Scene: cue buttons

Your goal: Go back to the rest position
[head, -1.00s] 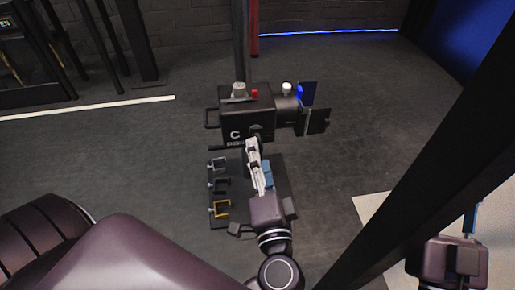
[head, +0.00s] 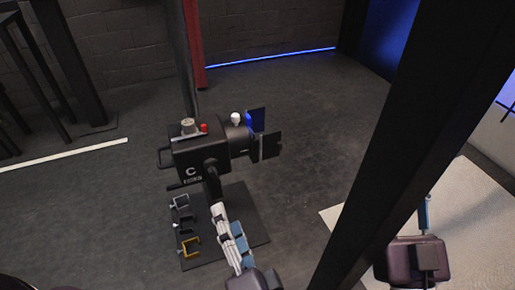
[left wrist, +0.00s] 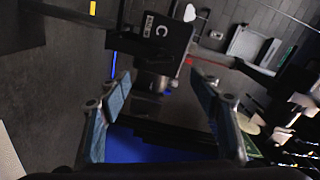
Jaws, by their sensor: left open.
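A black stage-light box (head: 200,158) marked with a white C stands on a post. A grey knob (head: 188,126), a red button (head: 204,128) and a white button (head: 236,118) are on top. My left gripper (head: 226,212) is open and empty, below the box in the head view. Its two blue-padded fingers are spread apart in the left wrist view (left wrist: 158,80), where the box (left wrist: 160,36) shows beyond them, apart from them. My right gripper (head: 424,212) is at the lower right, with one blue finger showing; its opening is unclear.
Several clamps (head: 190,246), grey, black and yellow, lie on a dark base plate (head: 248,215) beside my left gripper. A dark slanted post (head: 400,140) crosses the right side. A pale mat (head: 470,210) lies at the right. Floor right of the light is clear.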

